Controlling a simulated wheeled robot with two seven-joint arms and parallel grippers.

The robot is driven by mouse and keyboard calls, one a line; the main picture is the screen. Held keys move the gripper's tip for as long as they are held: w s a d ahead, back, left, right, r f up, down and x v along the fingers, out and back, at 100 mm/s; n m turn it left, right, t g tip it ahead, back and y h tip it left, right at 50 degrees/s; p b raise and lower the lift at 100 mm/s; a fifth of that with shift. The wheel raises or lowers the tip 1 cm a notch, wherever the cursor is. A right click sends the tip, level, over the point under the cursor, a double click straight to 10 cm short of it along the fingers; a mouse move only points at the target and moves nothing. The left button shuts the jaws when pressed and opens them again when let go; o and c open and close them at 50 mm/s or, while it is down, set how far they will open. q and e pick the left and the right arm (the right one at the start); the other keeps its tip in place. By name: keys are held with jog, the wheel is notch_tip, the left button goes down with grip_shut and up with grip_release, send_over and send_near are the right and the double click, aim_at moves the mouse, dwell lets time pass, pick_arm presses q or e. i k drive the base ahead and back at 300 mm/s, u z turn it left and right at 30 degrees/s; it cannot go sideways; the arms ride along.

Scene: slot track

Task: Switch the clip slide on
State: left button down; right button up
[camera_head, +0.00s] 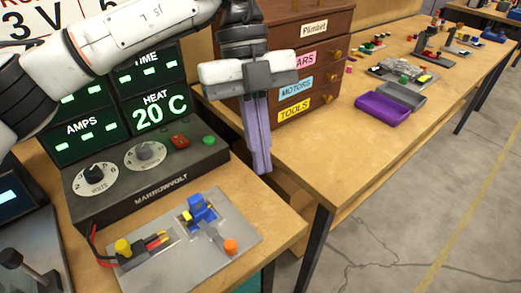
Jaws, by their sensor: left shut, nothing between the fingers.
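A flat grey plate (190,263) lies on the wooden bench at the lower left. A blue sliding-type part (199,208) with a bit of yellow stands on its back right; it looks like the clip slide, but its on or off position is too small to tell. A yellow knob (122,246) is at the plate's left, beside red and black leads. An orange knob (230,246) is at its right. My left gripper (262,168) points down, shut and empty, above and right of the blue part and apart from it. My right gripper is out of view.
A dark power unit (145,188) with dials, a red button and a green button stands behind the plate, under lit displays. A wooden drawer cabinet (318,28) and an open purple box (383,108) are to the right. Bare bench lies in front of the cabinet.

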aim_at(128, 256)
jog(key=k, duration=1)
